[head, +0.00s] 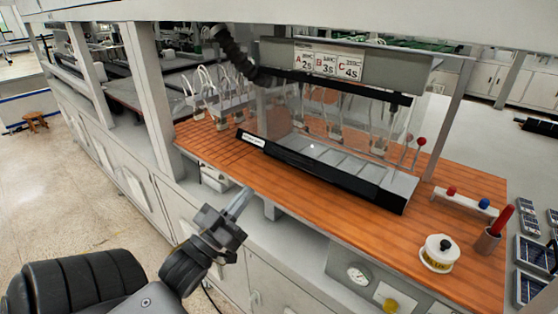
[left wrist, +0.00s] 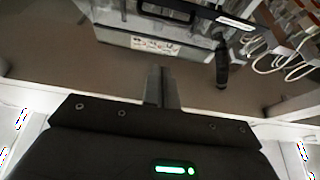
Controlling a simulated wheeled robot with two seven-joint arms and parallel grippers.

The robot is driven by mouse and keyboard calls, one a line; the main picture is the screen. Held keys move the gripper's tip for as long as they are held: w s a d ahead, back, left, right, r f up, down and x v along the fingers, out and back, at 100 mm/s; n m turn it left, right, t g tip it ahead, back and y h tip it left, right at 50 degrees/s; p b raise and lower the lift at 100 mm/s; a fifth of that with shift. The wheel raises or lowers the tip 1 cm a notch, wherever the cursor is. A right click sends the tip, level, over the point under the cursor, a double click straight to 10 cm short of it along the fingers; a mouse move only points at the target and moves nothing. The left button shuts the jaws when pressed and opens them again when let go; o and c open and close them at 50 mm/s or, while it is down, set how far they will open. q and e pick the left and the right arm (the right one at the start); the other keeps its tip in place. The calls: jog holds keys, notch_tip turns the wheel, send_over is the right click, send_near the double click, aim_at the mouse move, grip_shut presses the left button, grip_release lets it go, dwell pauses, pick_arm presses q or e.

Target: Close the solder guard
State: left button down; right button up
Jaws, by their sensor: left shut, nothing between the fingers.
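The solder station stands on the orange wooden bench top. Its clear guard panel (head: 300,112) hangs below a grey housing (head: 345,62) with signs A, B and C. A long black front bar (head: 330,172) with a white label runs along the base, before a row of grey pads. I cannot tell exactly how far the guard is open. My left gripper (head: 238,203) is shut and empty, in front of the bench edge, left of and below the bar, touching nothing I can see. Its fingers (left wrist: 161,86) also show in the left wrist view. My right gripper is not in view.
A black hose (head: 232,50) and white-cabled clips (head: 205,95) are left of the station. Red-knobbed levers (head: 420,143), a small rack (head: 465,201), a white spool (head: 438,252) and a cup with a red tool (head: 488,240) stand right. The front left bench top is clear.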

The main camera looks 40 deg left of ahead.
pick_arm(q)
jog(key=w+f+x, duration=0.1)
jog(key=f+x, duration=0.1)
jog(key=x, duration=1.1)
jog(key=shift+f, duration=0.4)
